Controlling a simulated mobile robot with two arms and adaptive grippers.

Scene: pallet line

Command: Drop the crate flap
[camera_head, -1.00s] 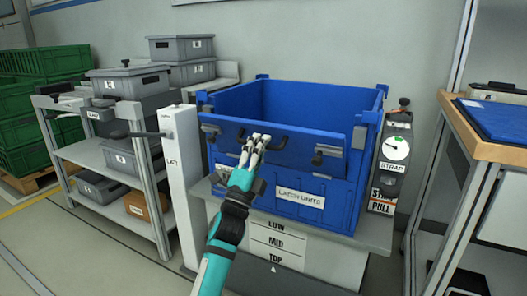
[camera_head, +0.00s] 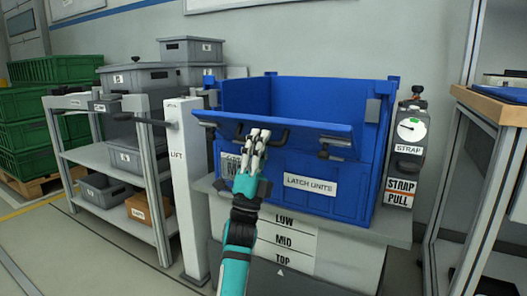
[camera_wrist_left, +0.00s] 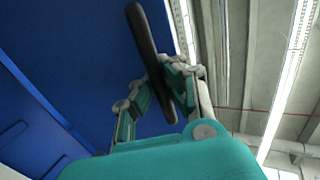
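The blue crate (camera_head: 352,190) stands on a grey stand, with a label reading "LATCH UNITS" on its lower front. Its front flap (camera_head: 318,133) tilts outward toward me, its upper edge away from the crate opening. A black handle (camera_head: 278,139) runs along the flap's face. My left gripper (camera_head: 256,142) is at this handle, its fingers closed around the middle of the bar. In the left wrist view the dark handle (camera_wrist_left: 150,60) passes between the fingertips (camera_wrist_left: 165,75), beside the blue flap. A dark latch (camera_head: 335,143) shows near the flap's right end. My right gripper is not in view.
A white post marked "LIFT" (camera_head: 187,180) stands left of the crate. A strap unit with a dial (camera_head: 409,130) stands at its right. A grey shelf (camera_head: 95,157) with bins is at left, and a wooden-topped bench (camera_head: 497,105) at right.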

